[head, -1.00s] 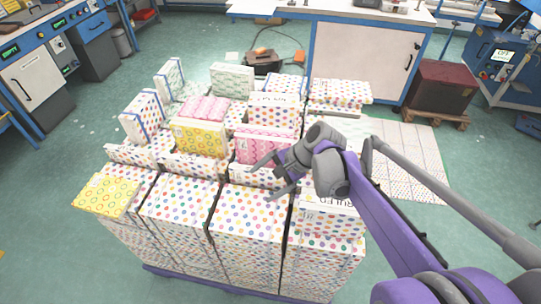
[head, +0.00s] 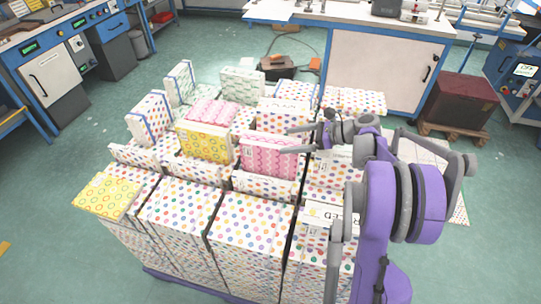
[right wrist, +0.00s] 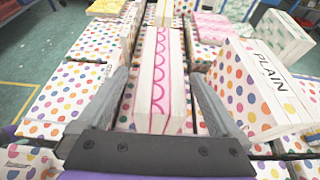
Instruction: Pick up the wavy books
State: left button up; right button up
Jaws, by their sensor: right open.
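A pink book with wavy lines (head: 268,158) stands upright in a dotted box near the middle of the head view. In the right wrist view the top edge of the wavy book (right wrist: 160,85) is white with a pink scalloped line. My right gripper (head: 288,141) is open above the book's right part. In the wrist view its fingers (right wrist: 160,78) lie on either side of the book, apart from it as far as I can tell. Another pink book (head: 210,111) lies further back; its pattern is too small to be sure of. My left gripper is not in view.
A yellow patterned book (head: 203,143) stands left of the wavy one. A dotted book marked PLAIN (right wrist: 270,80) is close to the right finger. Another yellow book (head: 108,197) lies at the front left. Several dotted boxes (head: 245,230) stand close together, with open floor around them.

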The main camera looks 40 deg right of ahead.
aim_at(275, 141)
jog(key=x, duration=0.5)
jog(key=shift+w+d, duration=0.1)
jog(key=shift+w, duration=0.1)
grip_shut()
